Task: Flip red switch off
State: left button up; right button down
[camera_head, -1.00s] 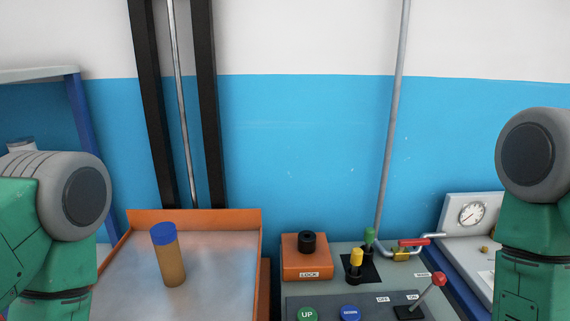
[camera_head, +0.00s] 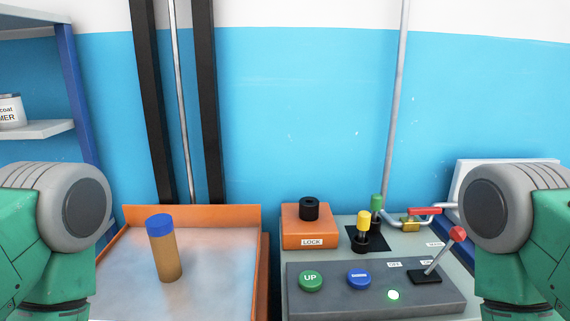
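The red switch is a lever with a red knob (camera_head: 458,233) on a metal stem, rising from a black base on the grey control panel (camera_head: 340,304). It leans to the right. Small OFF and ON labels sit behind its base, the right one partly covered by the stem. Only green and grey links of my two arms show, at the left and right edges. Neither gripper is in view. My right arm link stands just right of the red knob in the picture.
The panel also has a green UP button (camera_head: 310,281), a blue button (camera_head: 359,278) and a lit green button (camera_head: 393,295). A blue-capped cylinder (camera_head: 166,255) stands in the orange-rimmed tray (camera_head: 190,216).

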aim_at(457, 233)
jog(key=k, duration=0.85)
